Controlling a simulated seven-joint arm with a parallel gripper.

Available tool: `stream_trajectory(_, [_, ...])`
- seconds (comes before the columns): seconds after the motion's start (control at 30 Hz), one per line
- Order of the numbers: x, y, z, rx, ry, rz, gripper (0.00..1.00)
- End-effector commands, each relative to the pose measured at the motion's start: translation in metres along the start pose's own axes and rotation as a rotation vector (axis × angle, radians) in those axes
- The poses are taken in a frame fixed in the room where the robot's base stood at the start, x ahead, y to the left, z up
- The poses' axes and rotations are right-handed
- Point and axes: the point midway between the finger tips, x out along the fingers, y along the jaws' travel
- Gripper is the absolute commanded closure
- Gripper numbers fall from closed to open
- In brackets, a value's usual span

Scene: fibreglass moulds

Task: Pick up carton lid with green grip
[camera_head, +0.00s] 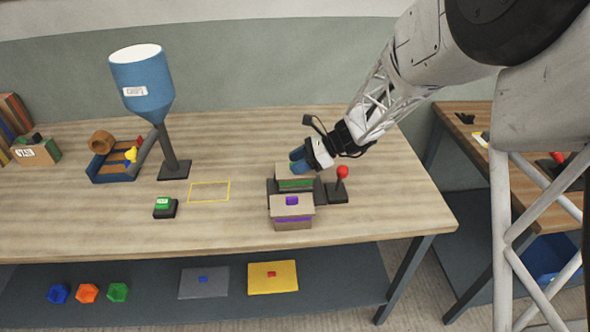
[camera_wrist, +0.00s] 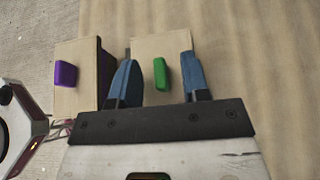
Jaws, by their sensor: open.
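The carton lid with the green grip (camera_wrist: 160,73) is tan and shows in the wrist view (camera_wrist: 147,48). My gripper (camera_wrist: 159,66) is open, with one blue finger on each side of the green grip and a gap on both sides. In the head view my gripper (camera_head: 299,162) is above the rear carton, which has a green band (camera_head: 295,184); the grip itself is hidden there by the fingers. A second carton lid with a purple grip (camera_head: 292,201) is on the carton in front, and it shows left of the fingers in the wrist view (camera_wrist: 65,74).
A dark stand with a red-ball lever (camera_head: 342,173) is close right of the cartons. A green button box (camera_head: 164,206) and a yellow outlined square (camera_head: 209,191) lie to the left. A blue hopper (camera_head: 143,84) stands farther left. The table's right end is clear.

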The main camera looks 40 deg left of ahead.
Motion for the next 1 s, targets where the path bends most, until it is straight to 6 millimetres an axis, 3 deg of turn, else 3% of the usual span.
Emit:
stream_trajectory(0.53, [0.0006, 0.0001, 0.0000, 0.000, 0.000, 0.000, 0.57])
stream_trajectory(0.8, [0.0005, 0.0000, 0.0001, 0.000, 0.000, 0.000, 0.99])
stream_trajectory(1.0, [0.0006, 0.0000, 0.0001, 0.000, 0.000, 0.000, 1.00])
